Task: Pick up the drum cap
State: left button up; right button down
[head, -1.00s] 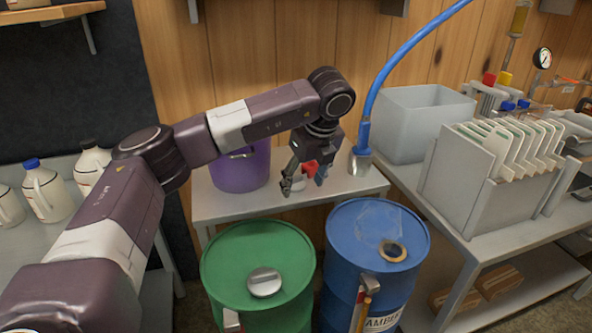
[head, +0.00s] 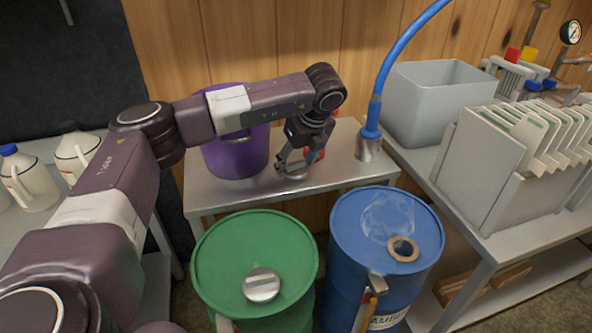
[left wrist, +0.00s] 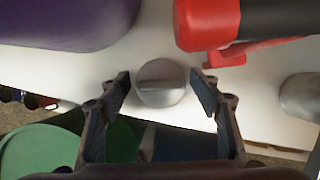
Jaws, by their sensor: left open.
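A round grey drum cap (left wrist: 161,83) with a raised grip bar lies on the small metal table. In the left wrist view it sits between the fingers of my left gripper (left wrist: 160,90), with a gap on both sides. In the head view my left gripper (head: 294,163) points down over the same cap (head: 293,173), open and partly covering it. A similar grey cap (head: 261,285) sits on the green drum (head: 228,246). The blue drum (head: 350,222) has an uncovered opening with a bronze ring (head: 402,249). My right gripper is not in view.
A purple bucket (head: 232,158) stands left of the gripper. A red and black tool (left wrist: 207,25) lies close on the right. The blue hose's metal end (head: 369,148) stands farther right on the table. A grey bin (head: 437,105) is beyond.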

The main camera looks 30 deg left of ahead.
pick_arm(q)
jog(key=shift+f, duration=0.1)
jog(key=c, duration=0.9)
jog(key=shift+c, duration=0.2)
